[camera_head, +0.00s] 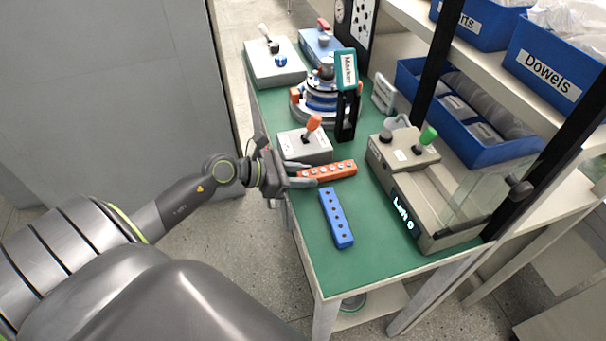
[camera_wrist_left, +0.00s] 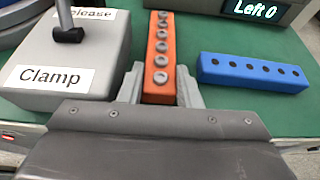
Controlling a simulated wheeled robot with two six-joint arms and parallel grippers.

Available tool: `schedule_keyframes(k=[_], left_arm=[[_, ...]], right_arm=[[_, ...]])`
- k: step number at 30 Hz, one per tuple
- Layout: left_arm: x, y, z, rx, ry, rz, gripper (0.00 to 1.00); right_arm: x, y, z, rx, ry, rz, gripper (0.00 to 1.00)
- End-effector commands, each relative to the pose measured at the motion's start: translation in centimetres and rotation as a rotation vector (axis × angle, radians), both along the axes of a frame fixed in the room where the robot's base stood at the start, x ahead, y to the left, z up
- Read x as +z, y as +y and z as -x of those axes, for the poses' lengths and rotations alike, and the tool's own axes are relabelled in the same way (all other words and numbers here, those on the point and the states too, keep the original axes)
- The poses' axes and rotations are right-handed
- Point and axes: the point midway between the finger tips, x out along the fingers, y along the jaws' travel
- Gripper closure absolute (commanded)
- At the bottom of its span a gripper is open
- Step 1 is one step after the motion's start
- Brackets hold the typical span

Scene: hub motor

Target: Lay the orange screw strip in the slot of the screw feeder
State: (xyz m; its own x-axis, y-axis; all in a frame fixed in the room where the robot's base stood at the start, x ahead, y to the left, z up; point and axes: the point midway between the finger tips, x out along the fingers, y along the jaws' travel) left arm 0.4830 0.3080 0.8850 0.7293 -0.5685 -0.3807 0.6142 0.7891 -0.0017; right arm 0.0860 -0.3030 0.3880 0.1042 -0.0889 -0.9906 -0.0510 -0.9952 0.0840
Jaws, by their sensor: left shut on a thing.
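The orange screw strip (camera_head: 328,170) carries a row of several silver screws and lies at or just above the green table top; I cannot tell which. My left gripper (camera_head: 304,176) is shut on its near end. The left wrist view shows the strip (camera_wrist_left: 160,55) between the two fingers (camera_wrist_left: 160,88), pointing away from me. The screw feeder (camera_head: 422,190) is probably the grey-beige machine with a green-knobbed lever and a display reading "Left 0", right of the strip. Its slot is not clear to see. My right gripper is not in view.
A blue strip with holes (camera_head: 337,217) lies in front of the orange one. A clamp box (camera_head: 303,146) with an orange-knobbed lever stands just behind it. A black Marker stand (camera_head: 346,110) and blue bins (camera_head: 470,120) are farther back. The front table corner is clear.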

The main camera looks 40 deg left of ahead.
Motion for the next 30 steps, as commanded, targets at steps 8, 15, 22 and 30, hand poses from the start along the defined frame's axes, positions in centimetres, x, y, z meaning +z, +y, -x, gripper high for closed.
schedule_keyframes(k=[8,15,22,30], left_arm=[[-0.3,0.0,0.0,0.0,-0.001,-0.001,0.66],[-0.2,0.0,0.0,0.0,-0.001,-0.001,0.6],[0.1,0.3,0.3,-0.001,0.0,-0.003,0.6],[1.2,2.1,2.6,-0.002,0.002,-0.006,0.6]], right_arm=[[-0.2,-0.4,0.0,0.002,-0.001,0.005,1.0],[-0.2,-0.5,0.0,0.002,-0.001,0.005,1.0],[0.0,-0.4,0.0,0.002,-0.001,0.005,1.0],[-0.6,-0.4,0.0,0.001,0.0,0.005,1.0]])
